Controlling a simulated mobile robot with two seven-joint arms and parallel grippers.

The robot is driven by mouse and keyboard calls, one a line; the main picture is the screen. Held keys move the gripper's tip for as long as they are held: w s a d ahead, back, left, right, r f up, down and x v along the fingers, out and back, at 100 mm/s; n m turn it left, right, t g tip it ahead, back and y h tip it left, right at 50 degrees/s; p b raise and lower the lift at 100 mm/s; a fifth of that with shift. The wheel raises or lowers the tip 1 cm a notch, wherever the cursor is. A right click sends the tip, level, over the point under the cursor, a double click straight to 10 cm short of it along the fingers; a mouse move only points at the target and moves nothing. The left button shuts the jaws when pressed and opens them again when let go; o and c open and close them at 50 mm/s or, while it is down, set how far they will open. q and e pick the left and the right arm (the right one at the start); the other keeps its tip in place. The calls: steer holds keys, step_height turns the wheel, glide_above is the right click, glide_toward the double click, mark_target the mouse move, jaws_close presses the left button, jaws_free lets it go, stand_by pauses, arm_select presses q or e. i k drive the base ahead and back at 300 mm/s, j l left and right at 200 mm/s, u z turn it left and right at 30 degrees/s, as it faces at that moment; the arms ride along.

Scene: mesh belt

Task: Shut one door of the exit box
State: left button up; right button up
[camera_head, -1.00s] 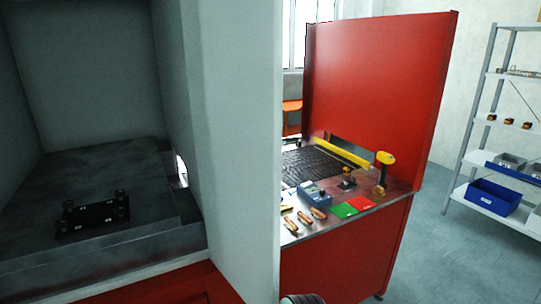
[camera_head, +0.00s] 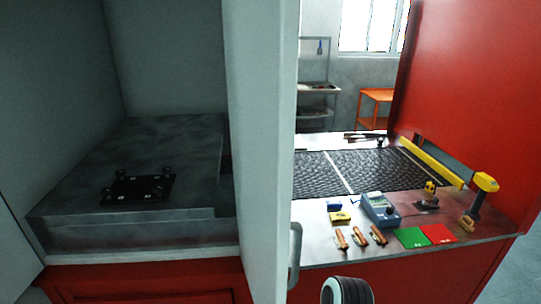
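The exit box is on the left, with a grey interior and a dark worn floor (camera_head: 110,210). A black plate with several round knobs (camera_head: 138,188) lies on that floor. A pale door (camera_head: 262,150) of the box stands open, seen nearly edge-on in mid-picture, with a grey handle (camera_head: 295,255) on its right face. Another pale panel (camera_head: 15,255) shows at the lower left edge; I cannot tell if it is the other door. A dark round part with a pale rim (camera_head: 346,290), likely mine, shows at the bottom. Neither gripper's fingers are in view.
A metal worktop (camera_head: 310,240) right of the door holds a blue meter (camera_head: 380,209), a yellow scanner (camera_head: 480,198), green and red cards (camera_head: 425,236) and copper-coloured parts (camera_head: 360,237). The black mesh belt (camera_head: 375,172) lies behind. A tall red panel (camera_head: 470,100) bounds the right.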

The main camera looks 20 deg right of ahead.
mark_target(261, 37)
steer(key=l+u, duration=0.4)
steer(key=l, duration=1)
steer(key=k+l+z, duration=0.1)
steer(key=k+z, duration=0.2)
steer(key=i, duration=0.05)
